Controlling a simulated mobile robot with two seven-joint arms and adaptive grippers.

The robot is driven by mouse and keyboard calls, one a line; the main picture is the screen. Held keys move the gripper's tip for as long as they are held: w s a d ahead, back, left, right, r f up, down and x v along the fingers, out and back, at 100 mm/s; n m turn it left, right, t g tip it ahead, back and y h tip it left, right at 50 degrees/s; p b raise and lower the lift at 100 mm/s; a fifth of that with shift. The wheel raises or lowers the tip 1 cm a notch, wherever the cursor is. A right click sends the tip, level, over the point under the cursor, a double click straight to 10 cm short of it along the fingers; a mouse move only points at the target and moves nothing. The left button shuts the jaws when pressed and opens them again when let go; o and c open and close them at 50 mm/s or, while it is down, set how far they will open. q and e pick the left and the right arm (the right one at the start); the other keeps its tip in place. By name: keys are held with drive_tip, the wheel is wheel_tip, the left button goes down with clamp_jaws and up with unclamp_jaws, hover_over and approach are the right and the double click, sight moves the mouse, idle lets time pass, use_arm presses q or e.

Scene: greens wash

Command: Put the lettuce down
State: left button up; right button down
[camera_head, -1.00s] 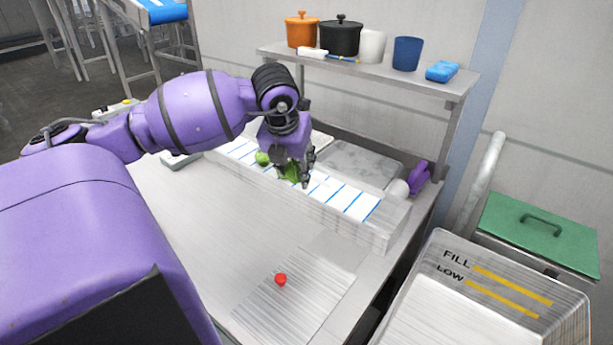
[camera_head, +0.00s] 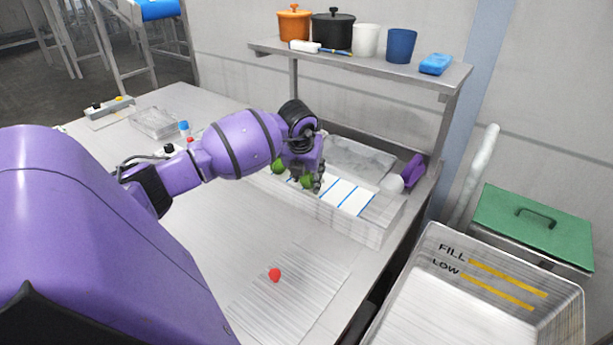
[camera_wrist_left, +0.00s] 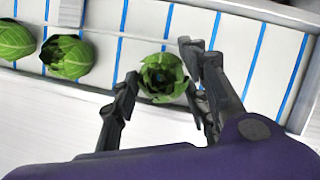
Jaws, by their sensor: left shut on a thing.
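My left gripper (camera_head: 312,182) is over the long white tray with blue divider lines (camera_head: 338,192). In the left wrist view, its fingers (camera_wrist_left: 161,72) are on both sides of a round green lettuce (camera_wrist_left: 160,86) with an open leafy top, and are shut on it. This lettuce (camera_head: 306,183) shows small and partly covered in the head view. Whether it touches the tray, I cannot tell. Two more lettuces, one nearer (camera_wrist_left: 66,57) and one at the edge (camera_wrist_left: 14,41), sit in the strip to the left. My right gripper is not in view.
A red round thing (camera_head: 275,274) lies on the bench front. A shelf (camera_head: 370,68) with pots and cups stands behind. Several divided spaces there are empty.

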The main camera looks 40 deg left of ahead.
use_arm(q)
drive_tip(key=shift+f, duration=0.15)
drive_tip(key=o, duration=1.3)
drive_tip(key=shift+r, duration=0.45)
drive_tip(key=v, duration=1.1)
drive_tip(key=shift+s+d+r, duration=0.1)
drive_tip(key=shift+s+r, duration=0.15)
